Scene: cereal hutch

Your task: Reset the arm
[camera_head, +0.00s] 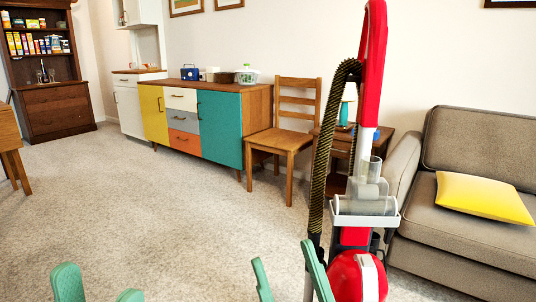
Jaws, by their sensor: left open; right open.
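My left gripper (98,288) shows at the bottom left edge. Its two green fingertips are apart, with bare carpet between them. My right gripper (287,270) shows at the bottom middle. Its green fingers are also apart and nothing is seen between them but carpet. Its right finger overlaps the lower part of a red vacuum cleaner (374,50) in the picture; I cannot tell whether they touch. Both arms are below the frame and hidden. The dark wooden hutch (57,110) with cereal boxes (17,44) on its shelves stands far off at the upper left.
A colourful sideboard (220,127) stands along the back wall, with a wooden chair (279,140) to its right. A grey sofa (462,232) with a yellow cushion (484,197) is at the right. A wooden table (10,135) edges in at left. The carpet (150,210) in the middle is clear.

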